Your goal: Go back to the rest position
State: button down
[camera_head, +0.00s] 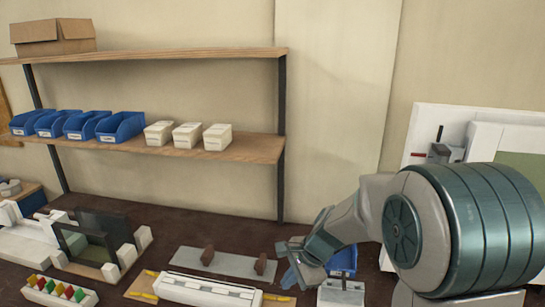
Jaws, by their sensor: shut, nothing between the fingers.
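My arm reaches in from the right, and my gripper (287,262) is low in the middle right, above the dark bench (200,222). Its fingers are small in this view and point left and down. They are shut with nothing visible between them. The gripper is just right of a flat grey plate (205,262) with two brown upright blocks. I cannot tell whether it touches anything. My forearm hides part of the bench behind it.
A white profile block (205,291) lies in front of the plate. Dark frames (100,235) and a tray of coloured pieces (58,292) are at left. A shelf (240,147) with blue bins and white boxes spans the back.

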jog(key=s+d+r+n+h, duration=0.1)
jog(key=s+d+r+n, duration=0.2)
jog(key=s, duration=0.3)
jog(key=s+d+r+n+t+h+b, duration=0.1)
jog(key=s+d+r+n+h, duration=0.1)
jog(key=s+d+n, duration=0.2)
jog(key=s+d+r+n+t+h, duration=0.1)
jog(key=s+d+r+n+h, duration=0.1)
jog(key=s+n, duration=0.4)
jog(key=shift+s+d+r+n, duration=0.3)
jog(key=shift+s+d+r, duration=0.6)
jog(key=shift+s, duration=0.35)
